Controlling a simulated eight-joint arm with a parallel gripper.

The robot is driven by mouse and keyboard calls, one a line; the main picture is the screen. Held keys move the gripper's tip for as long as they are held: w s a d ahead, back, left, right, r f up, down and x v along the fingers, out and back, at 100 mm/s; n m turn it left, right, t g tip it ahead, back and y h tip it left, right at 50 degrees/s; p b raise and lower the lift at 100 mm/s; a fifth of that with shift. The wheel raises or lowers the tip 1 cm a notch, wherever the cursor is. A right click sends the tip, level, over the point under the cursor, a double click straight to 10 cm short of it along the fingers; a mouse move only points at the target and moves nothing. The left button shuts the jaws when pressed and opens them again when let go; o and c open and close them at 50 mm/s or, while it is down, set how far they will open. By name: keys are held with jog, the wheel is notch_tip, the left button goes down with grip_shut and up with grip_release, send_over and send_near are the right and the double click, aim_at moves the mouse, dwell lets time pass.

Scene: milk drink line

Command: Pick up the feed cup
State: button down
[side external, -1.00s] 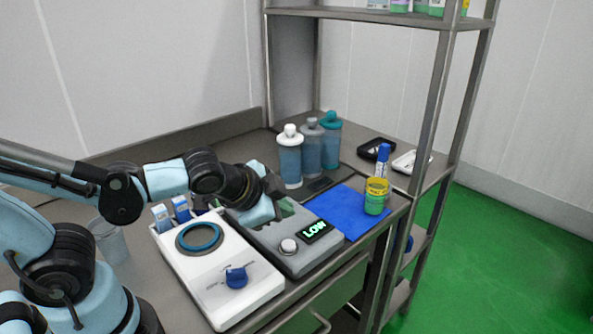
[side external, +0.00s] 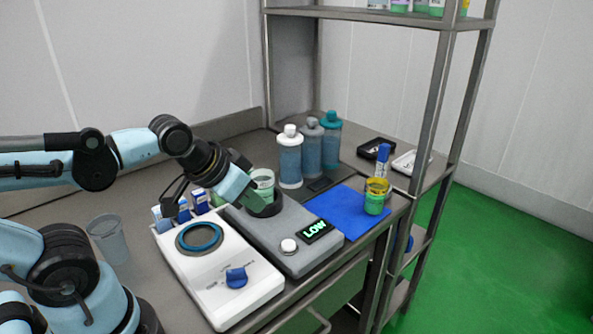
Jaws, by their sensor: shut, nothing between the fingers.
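A pale cup with a green lower part (side external: 263,181) stands in the dark round seat of the grey unit (side external: 292,229) with the lit "LOW" display. A clear grey cup (side external: 109,243) stands at the left of the bench. No label shows which of these is the feed cup. My gripper (side external: 254,199) is shut and empty. It is tilted down at the left side of the pale cup, close to the seat, and covers part of both. I cannot tell whether it touches the cup.
A white machine (side external: 240,302) with a blue-ringed opening and blue knob is in front. Small blue-and-white cartons (side external: 200,201) stand behind it. Bottles (side external: 290,160) stand behind the grey unit. A blue mat (side external: 340,213) and a yellow-and-green container (side external: 374,203) are right. A metal rack (side external: 440,100) rises behind.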

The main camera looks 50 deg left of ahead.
dwell(0.3)
jog(key=shift+c, duration=1.4)
grip_release()
